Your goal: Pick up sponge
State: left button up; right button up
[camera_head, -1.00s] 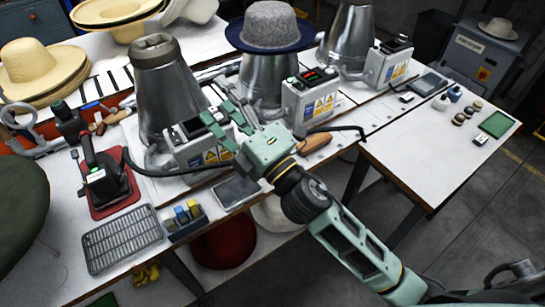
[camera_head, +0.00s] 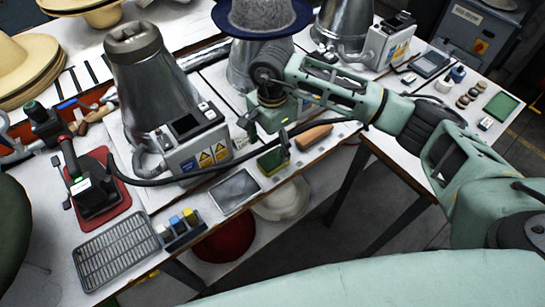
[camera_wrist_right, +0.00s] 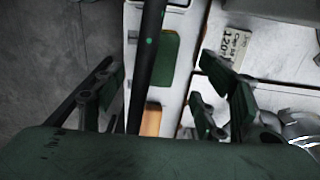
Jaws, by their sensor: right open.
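The sponge (camera_head: 272,161), green on top with a yellowish side, lies near the front edge of the white worktable, between a grey tray and a wooden-backed brush. My right gripper (camera_head: 265,134) is open and points down just behind and above it. In the right wrist view the green sponge (camera_wrist_right: 170,62) shows between the open fingers of the right gripper (camera_wrist_right: 165,90), apart from them. A black cable (camera_wrist_right: 149,60) crosses that view beside the sponge. My left gripper is not in view.
The wooden brush (camera_head: 314,136) lies right of the sponge and the grey tray (camera_head: 235,191) left of it. A control box (camera_head: 197,143) and a steel press cone (camera_head: 150,80) stand behind left. The black hose (camera_head: 200,178) runs along the table front. A grey hat (camera_head: 262,15) sits on another cone.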

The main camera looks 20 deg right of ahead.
aim_at(273, 158)
notch_tip(273, 158, down, 6)
jog(key=shift+s+d+f+p, duration=0.15)
jog(key=shift+f+p, duration=0.1)
jog(key=shift+p, duration=1)
jog(key=shift+f, duration=0.25)
jog(key=shift+c, duration=0.6)
jog(key=c, duration=0.7)
jog(key=shift+o, duration=0.2)
